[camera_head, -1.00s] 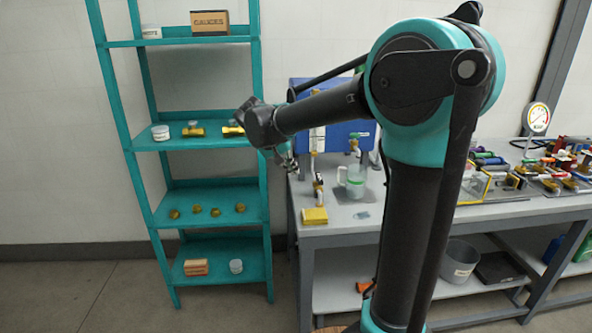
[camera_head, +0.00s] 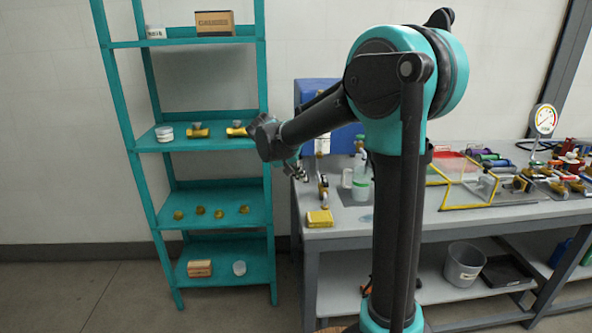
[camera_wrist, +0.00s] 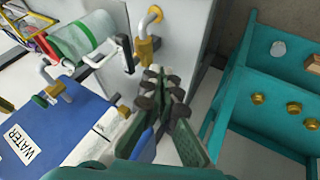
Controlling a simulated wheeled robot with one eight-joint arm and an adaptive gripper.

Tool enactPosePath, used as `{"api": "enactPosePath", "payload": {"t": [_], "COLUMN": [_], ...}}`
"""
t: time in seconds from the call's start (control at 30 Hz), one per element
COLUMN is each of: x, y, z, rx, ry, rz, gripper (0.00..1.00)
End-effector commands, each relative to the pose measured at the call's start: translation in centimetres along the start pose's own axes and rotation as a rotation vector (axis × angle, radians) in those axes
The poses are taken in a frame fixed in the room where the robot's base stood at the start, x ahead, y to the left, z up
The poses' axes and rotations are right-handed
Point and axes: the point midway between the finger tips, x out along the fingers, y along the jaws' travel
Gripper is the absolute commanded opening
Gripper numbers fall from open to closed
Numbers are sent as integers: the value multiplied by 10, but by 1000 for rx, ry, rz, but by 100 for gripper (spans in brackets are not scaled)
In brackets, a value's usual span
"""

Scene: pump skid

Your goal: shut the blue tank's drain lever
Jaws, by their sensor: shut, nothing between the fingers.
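The blue tank (camera_head: 312,92) stands at the bench's back left, mostly behind my arm. In the wrist view the tank (camera_wrist: 62,118) shows a WATER label and a white level strip, with brass fittings at its edge. A narrow blue bar (camera_wrist: 143,143), possibly the drain lever, lies beside my fingers and is partly hidden by them. I cannot tell whether it touches them or how it is turned. My gripper (camera_head: 300,174) is at the bench's left edge, left of brass pipework (camera_head: 323,188). In the wrist view my gripper (camera_wrist: 163,88) is shut and empty.
A clear jug with a green band (camera_head: 360,188) stands right of the pipework. A yellow block (camera_head: 319,218) lies on the front left corner. The teal shelf (camera_head: 262,210) stands close on the left. Yellow-framed trays and a dial gauge (camera_head: 544,120) are at right.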

Motion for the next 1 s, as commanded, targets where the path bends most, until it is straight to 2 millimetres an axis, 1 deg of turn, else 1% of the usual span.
{"api": "enactPosePath", "payload": {"t": [0.03, 0.17, 0.2, 0.3, 0.43, 0.53, 1.0], "x": [11, 35, 36, 42, 47, 49, 49], "y": [1, 1, 10, 22, 31, 35, 36], "z": [0, 0, 1, 0, 0, 0, 1], "rx": [3, 2, 4, 3, 1, 1, -6], "ry": [-1, -2, -2, -2, -2, -1, 3], "rz": [1, 1, 1, 1, 0, 0, -4], "gripper": [0, 0, 0, 0, 0, 0, 0]}}
